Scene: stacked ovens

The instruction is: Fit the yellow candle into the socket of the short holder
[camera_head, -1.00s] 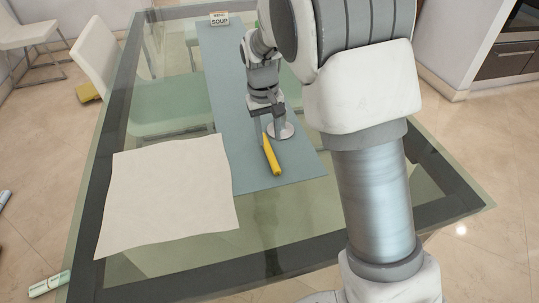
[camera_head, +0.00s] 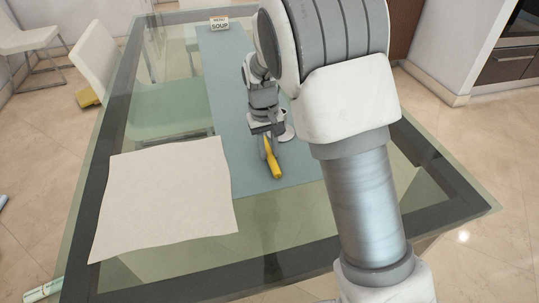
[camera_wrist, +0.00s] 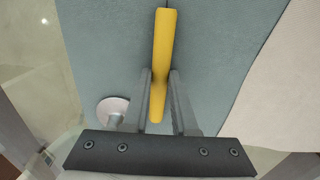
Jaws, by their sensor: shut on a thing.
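The yellow candle (camera_head: 273,161) lies along the blue-grey runner on the glass table. In the wrist view the candle (camera_wrist: 163,45) runs lengthwise between the two fingers. My gripper (camera_head: 267,142) is shut on it near one end; the fingers also show in the wrist view (camera_wrist: 160,80). I cannot tell whether the candle is lifted off the runner. A short holder with a round pale base (camera_head: 288,134) stands just right of my gripper, partly hidden behind it. In the wrist view the holder (camera_wrist: 112,108) is left of the left finger. Its socket is not clear.
A cream cloth (camera_head: 165,195) covers the front left of the table. The runner (camera_head: 228,75) has free room behind my gripper. A small soup menu sign (camera_head: 219,23) stands at its far end. A white chair (camera_head: 93,62) is at the left edge.

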